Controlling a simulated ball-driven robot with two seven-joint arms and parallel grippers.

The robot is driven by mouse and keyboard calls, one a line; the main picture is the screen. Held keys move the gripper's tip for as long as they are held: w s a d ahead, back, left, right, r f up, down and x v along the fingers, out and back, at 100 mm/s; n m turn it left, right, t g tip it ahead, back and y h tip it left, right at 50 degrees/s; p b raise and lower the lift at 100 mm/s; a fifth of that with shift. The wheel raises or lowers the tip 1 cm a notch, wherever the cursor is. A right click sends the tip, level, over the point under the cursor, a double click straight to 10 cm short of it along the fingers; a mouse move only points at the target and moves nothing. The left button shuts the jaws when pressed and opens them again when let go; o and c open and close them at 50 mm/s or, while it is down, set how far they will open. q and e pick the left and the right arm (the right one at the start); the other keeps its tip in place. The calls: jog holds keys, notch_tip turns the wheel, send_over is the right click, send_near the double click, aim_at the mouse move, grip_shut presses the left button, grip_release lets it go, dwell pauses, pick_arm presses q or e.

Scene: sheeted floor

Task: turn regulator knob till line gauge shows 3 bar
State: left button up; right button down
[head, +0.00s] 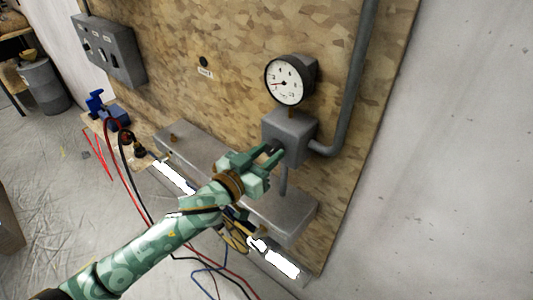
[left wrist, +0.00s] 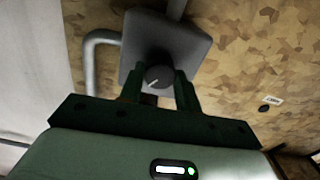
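The line gauge (head: 285,80) is a round white dial above the grey regulator box (head: 289,136) on the board. Its red needle points left, toward the low side; the figures are too small to read. The dark round regulator knob (left wrist: 158,77) has a white line on its face, tilted up to the right. My left gripper (head: 272,150) is at the front of the box. In the left wrist view its two fingers stand on either side of the knob, close to its sides; I cannot tell whether they touch it. My right gripper is not in view.
A grey pipe (head: 352,100) runs from the box up the board. A long grey metal box (head: 205,150) lies below, behind my left arm. Red, black and blue hoses hang below. A grey switch box (head: 110,50) is at upper left. Free wall lies right.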

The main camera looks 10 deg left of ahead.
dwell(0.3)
pick_arm(q)
jog(key=shift+r+m+p, duration=0.15)
jog(key=shift+m+p, duration=0.75)
jog(key=shift+m, duration=0.4)
jog(key=m+p, duration=0.1)
jog(key=m, duration=0.2)
jog(key=shift+m+p, duration=0.3)
jog(key=shift+p, duration=0.05)
jog(key=m+p, duration=0.1)
jog(key=m, duration=0.2)
jog(key=shift+m, duration=0.3)
jog(key=shift+m+p, duration=0.4)
jog(key=shift+m, duration=1.5)
jog(key=o, duration=1)
jog(key=shift+c, duration=0.2)
jog(key=shift+s+f, duration=0.15)
jog(key=shift+f, duration=0.05)
